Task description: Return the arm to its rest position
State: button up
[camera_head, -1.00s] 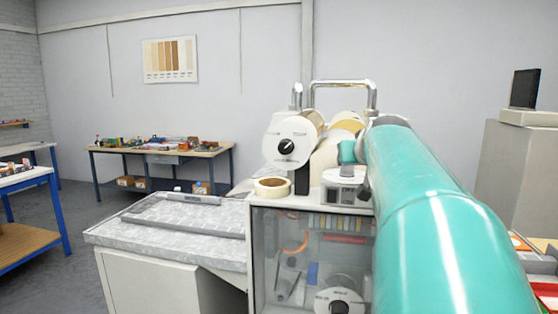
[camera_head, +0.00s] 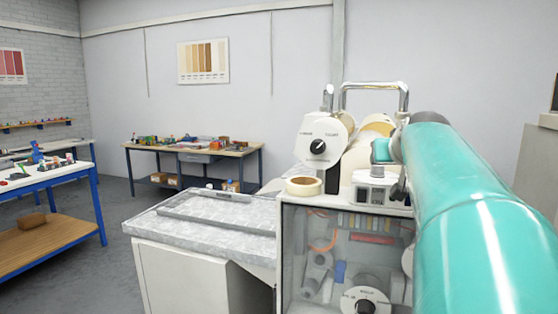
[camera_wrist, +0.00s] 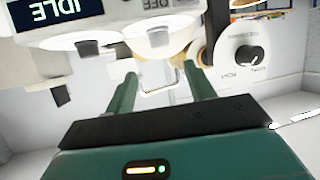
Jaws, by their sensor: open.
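My teal arm (camera_head: 468,215) reaches forward along the right side of the head view, toward the white machine with dials. In the wrist view my gripper (camera_wrist: 160,72) is open, with its two green fingers apart and no object held between them. Two white round-ended parts of a machine (camera_wrist: 95,32) and a dark display reading IDLE (camera_wrist: 55,12) are close beyond the fingertips. A white dial with a black knob (camera_wrist: 248,58) is to the right of the right finger. In the head view the far end of the arm is mostly hidden behind its own links.
The white dial unit (camera_head: 322,140) and a tape roll (camera_head: 304,186) are on a glass-fronted cabinet (camera_head: 345,255). A grey-topped bench (camera_head: 150,229) adjoins it on the left. A blue-legged workbench (camera_head: 98,205) is at far left. Open floor (camera_head: 118,262) lies between them.

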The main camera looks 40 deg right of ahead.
jog(key=shift+w+a, duration=0.1)
jog(key=w+a+f+n+y, duration=0.25)
jog(key=a+f, duration=0.25)
jog(key=a, duration=0.4)
jog(key=w+a+f+n+y, duration=0.1)
jog(key=w+a+f+y, duration=0.25)
jog(key=a, duration=0.55)
jog(key=w+a+f+n+y, duration=0.2)
jog(key=w+a+f, duration=0.3)
jog(key=a, duration=0.4)
jog(key=s+a+f+n+g+y, duration=0.1)
jog(key=s+a+f, duration=0.3)
jog(key=a+f, duration=0.4)
jog(key=s+a+f+n+g+y, duration=0.1)
jog(key=s+a+f, duration=0.4)
jog(key=a, duration=0.9)
notch_tip(320, 180, down, 4)
jog(key=shift+s+r+n+g+y, duration=0.1)
jog(key=shift+s+n+g+y, duration=0.3)
jog(key=shift+n, duration=0.65)
jog(key=shift+w, duration=0.15)
jog(key=c, duration=0.4)
